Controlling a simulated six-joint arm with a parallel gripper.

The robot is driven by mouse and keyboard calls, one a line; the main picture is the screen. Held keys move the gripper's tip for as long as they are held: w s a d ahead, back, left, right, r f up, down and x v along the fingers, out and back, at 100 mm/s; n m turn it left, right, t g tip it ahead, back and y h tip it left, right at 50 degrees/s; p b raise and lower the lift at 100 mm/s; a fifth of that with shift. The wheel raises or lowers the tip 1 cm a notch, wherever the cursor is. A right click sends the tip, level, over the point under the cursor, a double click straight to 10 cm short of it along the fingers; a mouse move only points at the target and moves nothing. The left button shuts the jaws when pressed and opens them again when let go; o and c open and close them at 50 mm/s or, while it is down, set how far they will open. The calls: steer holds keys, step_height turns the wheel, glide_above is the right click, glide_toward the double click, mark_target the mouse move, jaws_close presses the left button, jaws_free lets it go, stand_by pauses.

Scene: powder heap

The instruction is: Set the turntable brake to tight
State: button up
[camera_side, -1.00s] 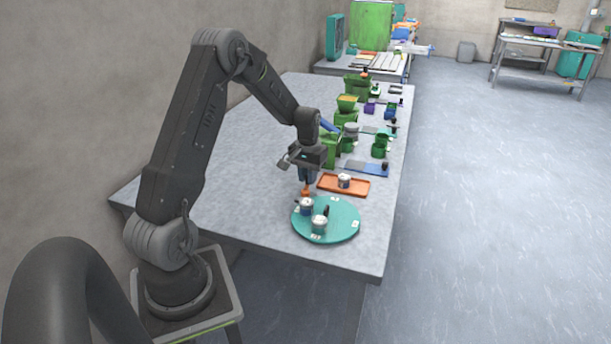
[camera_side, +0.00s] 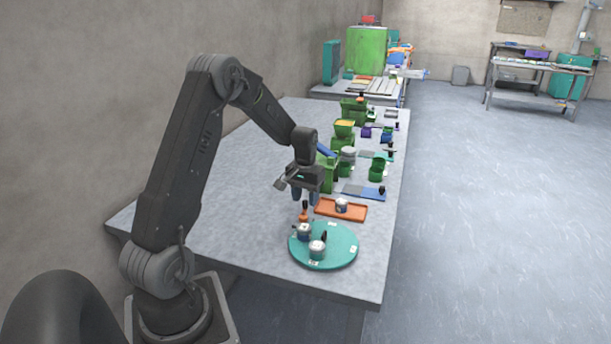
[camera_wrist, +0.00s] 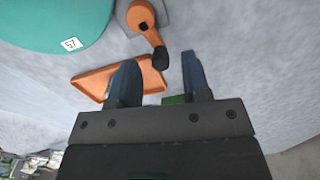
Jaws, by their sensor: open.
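My gripper (camera_side: 305,200) is open and empty above the lever. In the wrist view the knob appears between the fingertips (camera_wrist: 158,62); the height gap is unclear.
Green machines (camera_side: 328,175), a blue-grey board (camera_side: 365,192) and several small items line the table's right side. The table's left part is clear.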

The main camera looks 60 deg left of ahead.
mark_target(306, 201)
step_height(306, 201, up, 12)
steer(key=shift+r, duration=0.2)
steer(key=s+d+r+m+t, duration=0.15)
steer(key=d+r, duration=0.25)
steer(key=d, duration=0.4)
steer(key=s+d+r+m+t, duration=0.1)
steer(key=s+d+r+m, duration=0.15)
steer(key=d, duration=0.55)
steer(key=s+d+m+t, duration=0.3)
steer(key=s+d, duration=1)
steer(key=s, duration=0.1)
steer(key=shift+r, duration=0.15)
steer(key=shift+w, duration=0.1)
